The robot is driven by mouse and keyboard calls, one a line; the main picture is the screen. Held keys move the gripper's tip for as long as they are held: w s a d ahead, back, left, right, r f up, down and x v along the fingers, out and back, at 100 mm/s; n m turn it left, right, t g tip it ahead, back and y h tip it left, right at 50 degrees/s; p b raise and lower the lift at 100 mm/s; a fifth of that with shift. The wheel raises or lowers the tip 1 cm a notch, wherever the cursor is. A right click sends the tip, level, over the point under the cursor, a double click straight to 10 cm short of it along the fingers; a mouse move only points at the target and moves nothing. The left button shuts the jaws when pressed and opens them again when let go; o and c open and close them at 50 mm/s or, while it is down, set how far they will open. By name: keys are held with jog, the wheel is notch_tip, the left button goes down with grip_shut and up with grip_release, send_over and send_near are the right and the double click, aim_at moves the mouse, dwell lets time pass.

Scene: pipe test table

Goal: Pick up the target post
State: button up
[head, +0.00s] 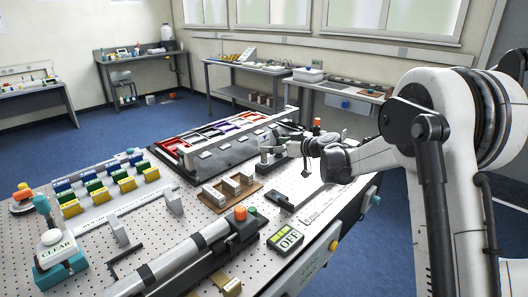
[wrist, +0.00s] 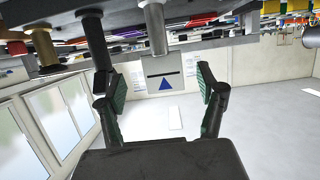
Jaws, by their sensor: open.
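In the wrist view a light grey cylindrical post (wrist: 155,30) has a square plate with a blue triangle (wrist: 165,84) at its end. It shows between my gripper's (wrist: 161,86) two spread fingers; I cannot tell how far beyond the fingertips it is. A darker post (wrist: 94,38) stands to its left, behind the left finger. Nothing appears clamped. In the head view my gripper (head: 298,147) is low over the right part of the table, beside a small grey fixture (head: 265,155). I cannot match the triangle post to one item there.
The perforated table (head: 150,228) carries a wooden tray (head: 213,196) with several pale blocks, coloured blocks (head: 110,182), a long black-and-silver pipe assembly (head: 190,253) and a dark rack (head: 207,150). A flat dark part (head: 281,201) lies just in front of my gripper.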

aim_at(265, 142)
jog(key=shift+r+x, duration=0.2)
jog(key=shift+x, duration=1.15)
jog(key=shift+r+x, duration=0.2)
jog(key=shift+x, duration=1.15)
jog(key=shift+a, duration=0.15)
jog(key=c, duration=1.4)
jog(key=shift+r, duration=0.15)
